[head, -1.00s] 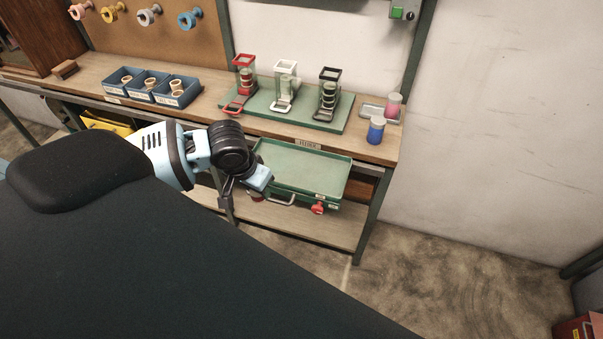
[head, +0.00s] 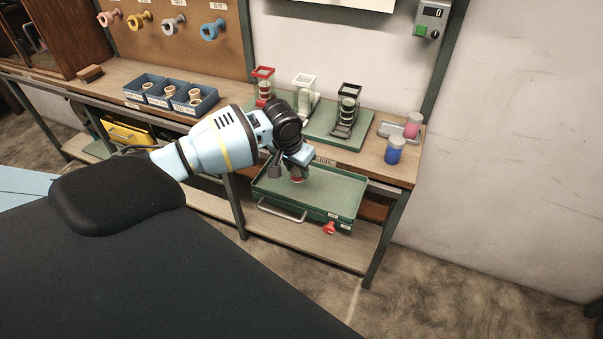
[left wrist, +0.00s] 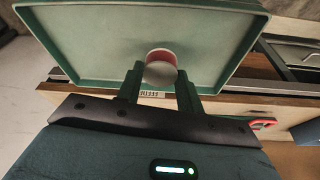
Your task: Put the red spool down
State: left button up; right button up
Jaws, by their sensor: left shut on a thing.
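My left gripper (head: 288,172) is over the left part of a green tray (head: 335,195), which sticks out from under the bench top. It is shut on the red spool (head: 297,180), of which only a little shows below the fingers. In the left wrist view the spool (left wrist: 160,70) shows a pale round end and a red rim between the two fingertips (left wrist: 160,84). The tray floor (left wrist: 90,45) lies behind it; whether the spool touches the floor I cannot tell. My right gripper is out of view.
A red knob-like piece (head: 330,228) is at the tray's front. The tray's right part is clear.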

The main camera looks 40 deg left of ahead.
pick_arm(q)
jog(key=shift+w+a, duration=0.1)
jog(key=shift+w, duration=0.3)
jog(key=shift+w, duration=0.1)
jog(key=shift+w, duration=0.25)
jog(key=shift+f, duration=1.8)
jog(key=shift+f, duration=0.15)
jog(key=o, duration=1)
jog(key=shift+c, duration=0.2)
